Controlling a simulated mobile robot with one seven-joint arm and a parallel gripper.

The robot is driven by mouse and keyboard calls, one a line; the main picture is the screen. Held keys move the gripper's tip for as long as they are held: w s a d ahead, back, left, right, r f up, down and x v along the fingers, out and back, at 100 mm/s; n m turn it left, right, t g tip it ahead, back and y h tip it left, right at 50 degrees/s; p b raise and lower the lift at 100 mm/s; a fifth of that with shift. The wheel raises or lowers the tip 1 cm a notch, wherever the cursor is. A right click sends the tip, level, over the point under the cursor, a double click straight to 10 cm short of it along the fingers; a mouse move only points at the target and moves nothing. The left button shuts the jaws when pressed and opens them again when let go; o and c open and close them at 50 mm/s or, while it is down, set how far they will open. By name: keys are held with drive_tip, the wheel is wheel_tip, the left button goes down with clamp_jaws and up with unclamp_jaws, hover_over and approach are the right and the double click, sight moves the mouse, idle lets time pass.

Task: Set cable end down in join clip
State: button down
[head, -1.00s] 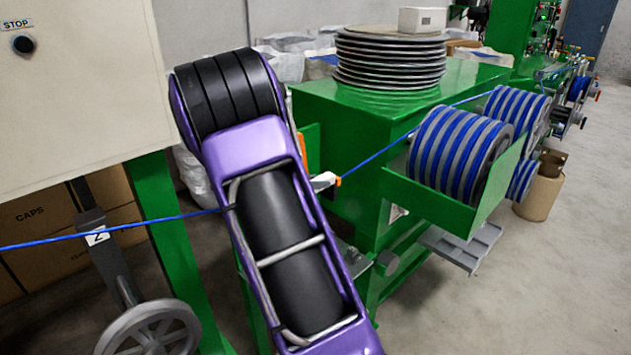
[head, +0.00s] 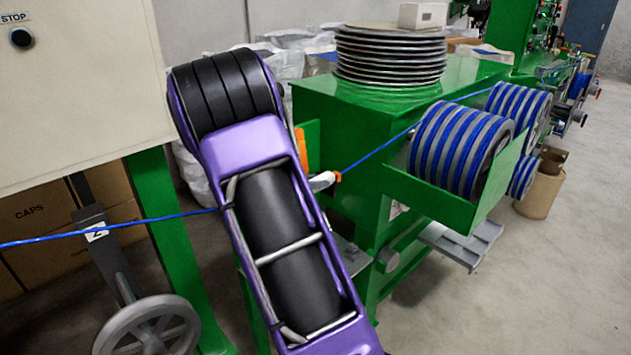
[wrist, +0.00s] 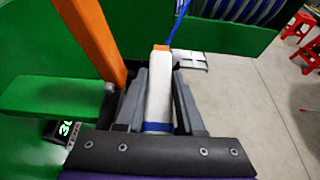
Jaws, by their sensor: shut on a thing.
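The blue cable (head: 380,154) runs from the striped spools down left to a white cable end (head: 322,182) with an orange tip, just right of my arm. In the wrist view the white cable end (wrist: 158,88) lies between the two grey fingers of my gripper (wrist: 159,80), which are shut on it. The cable leaves its orange tip upward. A blue band crosses it near the palm. I cannot make out a separate join clip. Another stretch of blue cable (head: 110,230) runs left from behind my arm.
An orange post (wrist: 90,40) stands close left of my gripper, by a green ledge (wrist: 50,98). A green machine (head: 350,125) carrying stacked discs (head: 390,55) and striped spools (head: 460,150) is behind. A control cabinet (head: 80,90) stands left. Open floor (head: 550,290) lies right.

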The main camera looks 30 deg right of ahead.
drive_tip(key=shift+f, duration=0.4)
idle(0.4)
drive_tip(key=shift+c, duration=2.2)
unclamp_jaws()
drive_tip(key=shift+a+r, duration=0.1)
drive_tip(key=shift+a+r, duration=0.1)
drive_tip(key=shift+a, duration=0.1)
drive_tip(key=v, duration=1.6)
drive_tip(key=shift+a+p, duration=0.35)
drive_tip(key=shift+a, duration=0.05)
